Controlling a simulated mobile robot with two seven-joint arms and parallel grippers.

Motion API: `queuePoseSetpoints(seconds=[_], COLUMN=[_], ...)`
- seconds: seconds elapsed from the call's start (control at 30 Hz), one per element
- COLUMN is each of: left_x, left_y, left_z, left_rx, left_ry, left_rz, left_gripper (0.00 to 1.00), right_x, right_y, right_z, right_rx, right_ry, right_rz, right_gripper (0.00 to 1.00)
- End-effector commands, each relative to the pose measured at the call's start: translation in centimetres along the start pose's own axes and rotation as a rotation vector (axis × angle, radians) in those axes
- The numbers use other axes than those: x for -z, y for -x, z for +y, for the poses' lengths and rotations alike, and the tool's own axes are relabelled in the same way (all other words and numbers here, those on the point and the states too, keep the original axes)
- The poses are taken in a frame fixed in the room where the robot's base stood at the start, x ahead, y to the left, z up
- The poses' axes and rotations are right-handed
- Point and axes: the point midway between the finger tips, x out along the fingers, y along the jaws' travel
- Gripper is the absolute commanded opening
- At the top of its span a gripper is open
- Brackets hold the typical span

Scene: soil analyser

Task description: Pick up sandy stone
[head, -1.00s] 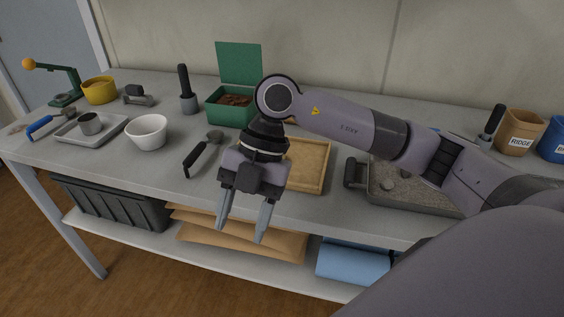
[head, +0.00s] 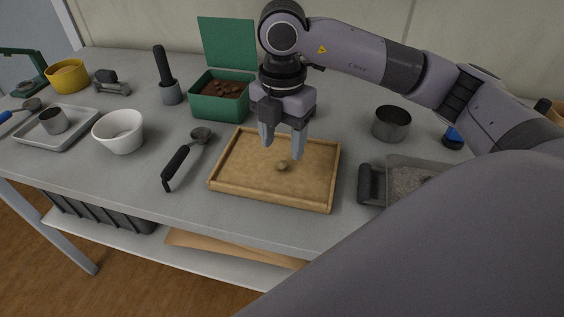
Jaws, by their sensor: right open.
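A small sandy-coloured stone (head: 283,166) lies on the wooden tray (head: 240,187), near its middle. My right gripper (head: 281,152) points down over the tray with its two fingers apart and nothing between them. Its fingertips are just behind and above the stone in the head view; I cannot tell the exact height. My left gripper is not in view.
A green open box (head: 222,107) with brown lumps stands behind the tray. A black-handled scoop (head: 176,162) lies left of it, and a white bowl (head: 119,132) farther left. A metal cup (head: 391,124) and a grey sieve tray (head: 400,164) are at right.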

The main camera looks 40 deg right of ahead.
Motion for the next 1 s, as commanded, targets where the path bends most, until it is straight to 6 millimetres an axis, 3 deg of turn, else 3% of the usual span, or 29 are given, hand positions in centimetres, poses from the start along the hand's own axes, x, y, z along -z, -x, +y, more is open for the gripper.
queuePoseSetpoints(seconds=[0.3,0.57,0.73,1.0], left_x=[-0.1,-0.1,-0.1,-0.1], left_y=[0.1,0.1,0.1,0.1], left_z=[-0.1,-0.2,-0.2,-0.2], left_rx=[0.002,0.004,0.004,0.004], left_ry=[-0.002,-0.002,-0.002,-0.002], left_rz=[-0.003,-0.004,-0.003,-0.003], left_gripper=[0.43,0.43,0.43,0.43], right_x=[0.1,0.1,0.1,0.1], right_y=[-4.3,-4.6,-4.6,-4.6], right_z=[0.0,0.1,0.1,0.1], right_rx=[0.002,0.000,0.000,0.000], right_ry=[0.001,0.002,0.001,0.002], right_rz=[0.001,0.001,0.001,0.001], right_gripper=[0.55,0.55,0.03,0.00])
